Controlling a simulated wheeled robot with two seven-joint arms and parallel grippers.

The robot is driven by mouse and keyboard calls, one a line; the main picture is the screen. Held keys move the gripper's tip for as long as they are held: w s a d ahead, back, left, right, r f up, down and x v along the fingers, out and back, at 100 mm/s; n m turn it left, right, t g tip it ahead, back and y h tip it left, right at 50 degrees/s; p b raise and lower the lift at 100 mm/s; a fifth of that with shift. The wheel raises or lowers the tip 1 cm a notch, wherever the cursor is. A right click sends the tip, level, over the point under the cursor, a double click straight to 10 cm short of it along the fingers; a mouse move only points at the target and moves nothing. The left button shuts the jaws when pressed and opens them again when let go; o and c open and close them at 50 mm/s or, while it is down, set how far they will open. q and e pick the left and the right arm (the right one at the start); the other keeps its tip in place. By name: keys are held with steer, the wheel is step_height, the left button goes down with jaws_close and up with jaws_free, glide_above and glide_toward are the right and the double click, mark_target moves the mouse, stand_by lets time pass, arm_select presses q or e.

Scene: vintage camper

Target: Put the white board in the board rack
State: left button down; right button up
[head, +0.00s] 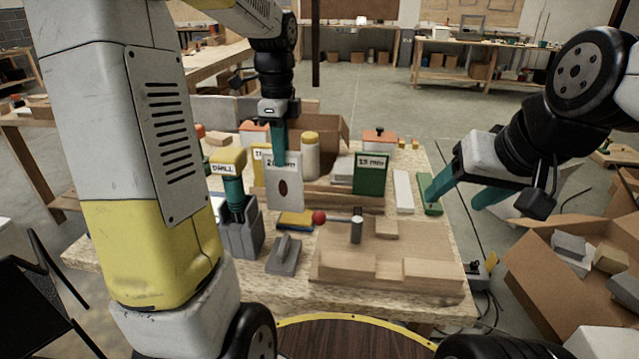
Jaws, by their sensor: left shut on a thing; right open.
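A yellow board (260,162) stands behind the white board, mostly hidden. The white board hides the rack's left part, so I cannot tell whether its lower edge is in a slot. My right gripper (452,203) is open and empty at the table's right edge.
A grey holder (240,238) with a yellow-topped drill stands left of the white board. A grey tool (284,255), a red-headed item (319,217) and a wooden fixture (385,265) lie in front. A white-and-yellow bottle (310,157) and a cardboard box stand behind.

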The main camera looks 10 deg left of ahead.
arm_select(q)
steer(key=shift+a+f, duration=0.2)
steer(key=shift+a, duration=0.1)
steer(key=w+d+f, duration=0.2)
steer(key=w+d, duration=0.1)
steer(key=w, duration=0.4)
steer(key=w+d+f, duration=0.3)
steer(key=w, duration=0.4)
steer(key=shift+w, duration=0.25)
steer(key=shift+f, duration=0.1)
steer(key=c, duration=1.7)
jaws_free()
steer(key=shift+f, duration=0.1)
steer(key=o, duration=0.4)
